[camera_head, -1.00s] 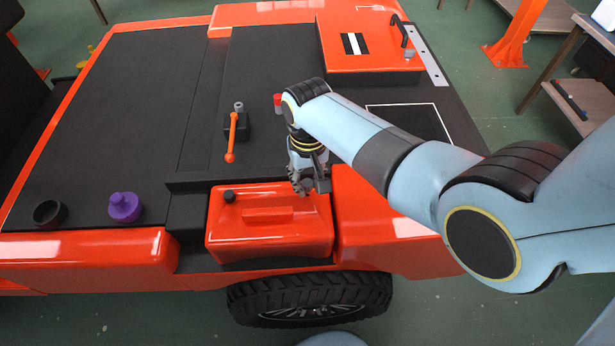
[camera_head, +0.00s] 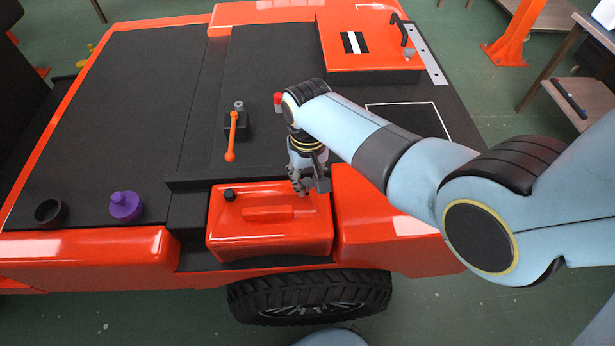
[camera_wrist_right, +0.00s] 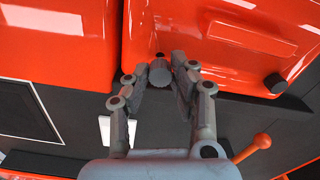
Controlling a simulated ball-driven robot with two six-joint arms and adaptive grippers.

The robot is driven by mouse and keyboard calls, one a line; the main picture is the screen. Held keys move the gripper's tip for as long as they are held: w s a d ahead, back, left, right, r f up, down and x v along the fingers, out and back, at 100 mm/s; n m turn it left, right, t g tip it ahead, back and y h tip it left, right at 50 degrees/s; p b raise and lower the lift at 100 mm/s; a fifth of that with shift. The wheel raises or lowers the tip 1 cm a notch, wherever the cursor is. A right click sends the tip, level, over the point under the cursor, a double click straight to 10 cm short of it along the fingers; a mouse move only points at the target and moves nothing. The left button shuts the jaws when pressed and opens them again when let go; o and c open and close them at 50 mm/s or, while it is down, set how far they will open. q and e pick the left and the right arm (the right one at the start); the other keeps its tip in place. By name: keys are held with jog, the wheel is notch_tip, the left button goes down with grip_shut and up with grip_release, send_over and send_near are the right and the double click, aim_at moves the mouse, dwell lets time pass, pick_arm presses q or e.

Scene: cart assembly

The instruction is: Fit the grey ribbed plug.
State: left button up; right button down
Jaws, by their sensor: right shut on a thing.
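The grey ribbed plug (camera_wrist_right: 160,75) sits between the fingertips of my right gripper (camera_wrist_right: 160,68), which is shut on it. In the wrist view a small dark hole (camera_wrist_right: 159,55) shows in the orange canister (camera_wrist_right: 190,60), just beyond the plug. I cannot tell whether the plug touches the canister. In the head view my right gripper (camera_head: 310,186) points down over the right end of the canister (camera_head: 270,243), and the plug is hard to make out there. My left gripper is not in view.
A black cap (camera_head: 229,195) and a raised handle (camera_head: 268,214) stand on the canister. An orange lever (camera_head: 232,140) stands behind it. A purple knob (camera_head: 125,206) and a black ring (camera_head: 50,213) are at the left. The dark deck (camera_head: 120,110) is mostly clear.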

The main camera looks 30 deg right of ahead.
jog(key=shift+f, duration=0.2)
jog(key=shift+f+b, duration=1.05)
jog(key=shift+f, duration=0.15)
jog(key=c, duration=1)
grip_release()
jog(key=shift+c, duration=0.2)
jog(key=shift+r, duration=0.1)
notch_tip(320, 180, up, 12)
jog(key=shift+s, duration=0.1)
